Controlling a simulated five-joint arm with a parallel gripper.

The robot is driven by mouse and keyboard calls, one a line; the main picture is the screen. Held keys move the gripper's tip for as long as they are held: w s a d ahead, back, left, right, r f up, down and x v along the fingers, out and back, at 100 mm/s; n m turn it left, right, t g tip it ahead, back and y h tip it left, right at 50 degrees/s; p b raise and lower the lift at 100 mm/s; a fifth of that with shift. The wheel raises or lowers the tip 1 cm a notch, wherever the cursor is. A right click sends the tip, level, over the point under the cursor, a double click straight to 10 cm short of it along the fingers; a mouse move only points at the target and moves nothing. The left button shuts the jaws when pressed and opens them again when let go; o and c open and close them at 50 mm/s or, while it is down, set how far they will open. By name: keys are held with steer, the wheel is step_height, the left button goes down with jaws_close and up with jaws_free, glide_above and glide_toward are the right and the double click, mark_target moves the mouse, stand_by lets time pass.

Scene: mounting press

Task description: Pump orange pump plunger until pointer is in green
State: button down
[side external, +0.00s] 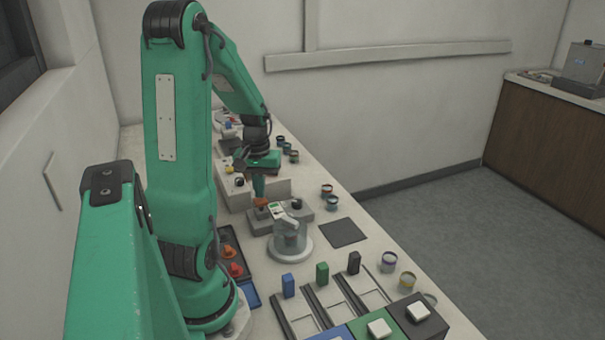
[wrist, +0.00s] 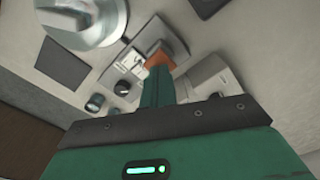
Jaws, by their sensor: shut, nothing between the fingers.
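The orange pump plunger (side external: 261,202) sits on a grey press unit (side external: 262,222) in the middle of the bench. It also shows in the wrist view (wrist: 158,54), partly covered by my fingers. My gripper (side external: 259,194) is shut and empty, pointing down with its tips at the top of the plunger. I cannot tell whether the tips touch it. A white gauge panel with a green mark (side external: 277,209) is beside the plunger, and it shows in the wrist view too (wrist: 130,63). The pointer is too small to read.
Small jars (side external: 332,203) line the bench's right edge. Slider blocks (side external: 322,273) stand nearer the camera.

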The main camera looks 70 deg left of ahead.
steer(key=shift+f, duration=1.55)
steer(key=shift+r, duration=1.55)
steer(key=shift+f, duration=1.4)
steer(key=shift+r, duration=1.7)
